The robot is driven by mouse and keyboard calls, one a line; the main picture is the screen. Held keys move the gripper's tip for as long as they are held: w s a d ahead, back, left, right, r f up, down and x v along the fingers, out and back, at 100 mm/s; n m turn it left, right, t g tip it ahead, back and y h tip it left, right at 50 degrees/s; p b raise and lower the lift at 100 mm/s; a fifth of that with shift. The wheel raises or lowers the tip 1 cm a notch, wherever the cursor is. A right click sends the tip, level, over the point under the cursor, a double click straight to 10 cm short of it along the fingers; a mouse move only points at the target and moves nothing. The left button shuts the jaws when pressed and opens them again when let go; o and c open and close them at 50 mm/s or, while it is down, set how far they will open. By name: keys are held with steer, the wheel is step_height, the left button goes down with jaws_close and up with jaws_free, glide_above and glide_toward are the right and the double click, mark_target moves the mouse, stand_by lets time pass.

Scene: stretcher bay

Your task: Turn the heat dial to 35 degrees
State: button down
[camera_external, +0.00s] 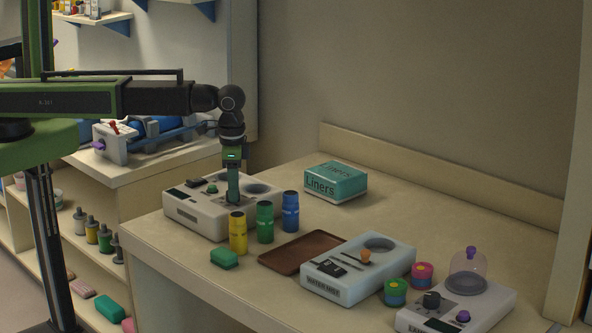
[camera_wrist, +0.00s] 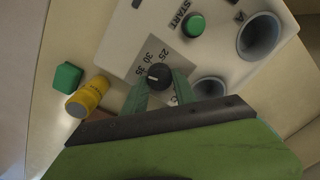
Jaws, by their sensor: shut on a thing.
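The heat dial (camera_wrist: 158,75) is a round black knob on a white device (camera_wrist: 130,35), with the numbers 25, 30 and 35 printed around it. A small pale mark shows on the knob's left part; I cannot tell exactly which number it points to. My gripper (camera_wrist: 160,82) is shut on the dial, one green finger on each side. In the external view the white device (camera_external: 180,212) stands at the left of the bench. My gripper (camera_external: 232,195) points straight down onto it and hides the dial there.
A green START button (camera_wrist: 194,25) and two round wells sit on the same device. Yellow (camera_external: 238,233), green (camera_external: 265,222) and blue (camera_external: 290,211) bottles stand close in front, with a green block (camera_external: 224,259). A brown tray (camera_external: 300,253) and a water bath (camera_external: 358,268) lie to the right.

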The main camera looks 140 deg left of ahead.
steer(key=shift+n, duration=0.8)
steer(key=c, duration=1)
jaws_free()
steer(key=shift+r, duration=0.15)
step_height(320, 180, up, 17)
steer(key=p, duration=1.7)
steer(key=shift+w+d, duration=0.2)
steer(key=shift+w, duration=0.1)
